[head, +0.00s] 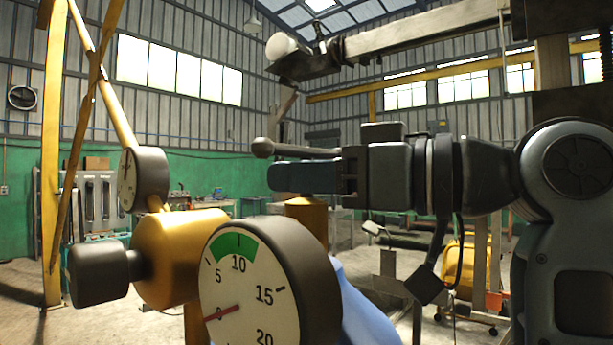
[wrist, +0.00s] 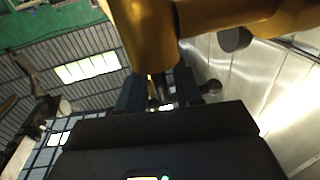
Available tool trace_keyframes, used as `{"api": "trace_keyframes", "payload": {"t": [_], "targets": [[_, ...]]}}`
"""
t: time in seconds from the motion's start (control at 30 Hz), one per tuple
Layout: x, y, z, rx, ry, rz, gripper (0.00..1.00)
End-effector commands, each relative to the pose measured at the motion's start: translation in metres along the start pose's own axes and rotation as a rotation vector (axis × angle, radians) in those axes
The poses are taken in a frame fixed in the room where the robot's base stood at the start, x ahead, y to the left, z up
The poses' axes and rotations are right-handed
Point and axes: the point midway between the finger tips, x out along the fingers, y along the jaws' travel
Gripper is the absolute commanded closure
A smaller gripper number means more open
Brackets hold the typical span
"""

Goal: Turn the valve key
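The valve key, a dark grey bar with a ball end (head: 264,148), shows in the head view just past my gripper (head: 272,178). Its far part is hidden behind my gripper. In the wrist view, the ball end (wrist: 210,87) lies right of my gripper's (wrist: 160,85) right finger. The two dark fingers stand apart, with a gap and some grey metal between them. They point toward a brass valve body (wrist: 150,40); part of this body (head: 306,213) shows below my gripper in the head view. I cannot tell whether the fingers touch the key.
A large gauge (head: 255,285) stands in front, its red needle near 0. A brass cylinder (head: 180,255) with a dark knob (head: 98,273) is on the left, under a smaller gauge (head: 145,180). A beam with a white ball (head: 281,46) hangs above my arm.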

Motion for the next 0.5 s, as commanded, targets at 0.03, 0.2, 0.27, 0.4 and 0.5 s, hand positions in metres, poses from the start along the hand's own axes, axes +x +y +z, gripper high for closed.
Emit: {"api": "trace_keyframes", "payload": {"t": [0.03, 0.2, 0.27, 0.4, 0.5], "targets": [[0.000, 0.000, 0.000, 0.000, 0.000, 0.000, 0.65], [-0.002, 0.000, 0.000, 0.000, 0.000, 0.000, 0.65], [-0.005, 0.000, 0.000, 0.000, 0.000, 0.001, 0.65], [-0.024, 0.001, 0.000, 0.000, 0.001, 0.004, 0.65], [-0.042, 0.001, 0.000, 0.000, 0.001, 0.005, 0.65]]}}
